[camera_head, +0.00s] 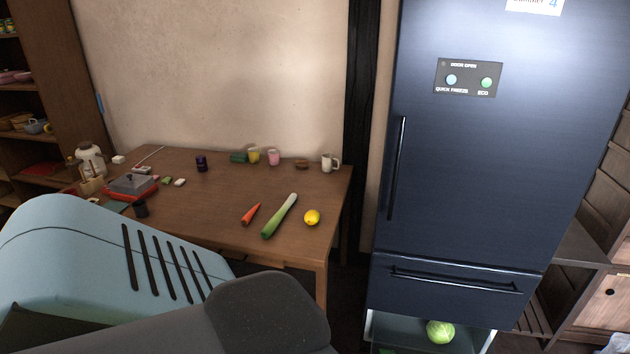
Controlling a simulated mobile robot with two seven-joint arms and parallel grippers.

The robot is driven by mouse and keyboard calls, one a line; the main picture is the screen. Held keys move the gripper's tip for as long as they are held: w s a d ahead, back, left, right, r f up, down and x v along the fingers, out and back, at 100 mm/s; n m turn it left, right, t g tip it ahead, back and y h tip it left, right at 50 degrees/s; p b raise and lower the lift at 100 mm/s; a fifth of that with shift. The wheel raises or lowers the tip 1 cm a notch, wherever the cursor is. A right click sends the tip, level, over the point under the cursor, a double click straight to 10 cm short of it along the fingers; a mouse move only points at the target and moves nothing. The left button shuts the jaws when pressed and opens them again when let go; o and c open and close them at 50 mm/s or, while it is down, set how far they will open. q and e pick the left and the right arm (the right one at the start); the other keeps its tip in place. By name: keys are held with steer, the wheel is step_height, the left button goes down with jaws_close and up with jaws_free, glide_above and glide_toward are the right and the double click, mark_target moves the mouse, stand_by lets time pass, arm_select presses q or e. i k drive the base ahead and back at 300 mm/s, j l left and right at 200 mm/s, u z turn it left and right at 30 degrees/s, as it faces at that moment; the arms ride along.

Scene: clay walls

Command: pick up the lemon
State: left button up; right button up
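A small yellow lemon (312,217) lies on the wooden table (215,225), close to its right front corner. It is just right of a green and white leek (280,216), with a small gap between them. Nothing covers the lemon. Neither of my grippers shows in the head view.
A carrot (251,214) lies left of the leek. Cups, a mug (330,163), a dark jar (201,163) and a red tray (131,188) stand farther back and left. A dark blue fridge (475,170) stands right of the table; a cabbage (439,331) sits in its lit, open lower drawer.

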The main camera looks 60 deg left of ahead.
mark_target(312, 218)
steer(key=j+z, duration=0.1)
steer(key=j, duration=0.35)
steer(key=k+j, duration=0.15)
steer(key=j, duration=0.3)
steer(key=k+j+z, duration=0.15)
steer(key=j, duration=0.8)
steer(key=k+j, duration=0.1)
steer(key=j, duration=0.25)
steer(key=k+j, duration=0.1)
steer(key=j, duration=0.65)
steer(key=k+j, duration=0.15)
steer(key=j, duration=0.2)
steer(key=k+j+z, duration=0.1)
steer(key=j, duration=0.3)
